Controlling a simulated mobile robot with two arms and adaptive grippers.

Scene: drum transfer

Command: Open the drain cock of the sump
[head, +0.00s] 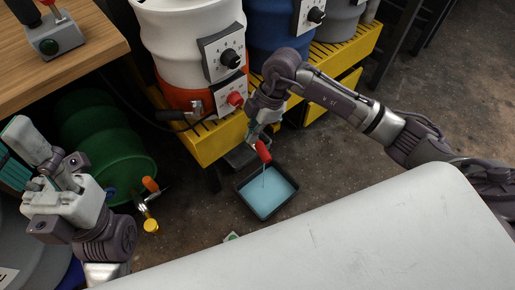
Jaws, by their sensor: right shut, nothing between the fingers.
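The drain cock's red handle (263,152) shows at the front of the yellow sump (215,143), below the white and orange drum. A thin blue stream falls below it into a black tray (241,200) holding blue liquid (267,192). My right gripper (255,132) is shut and empty, pointing down right beside the red handle. Whether it touches the handle I cannot tell. The cock's body is mostly hidden behind the gripper. My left gripper (20,158) is at the left edge, away from the sump; its finger gap is unclear.
A white and orange drum (190,45) and a blue drum (275,25) stand on the sump, with dial boxes in front. A green drum (100,150) with an orange-handled tap (150,185) lies at left. A wooden table (85,65) is upper left. Floor right of the tray is clear.

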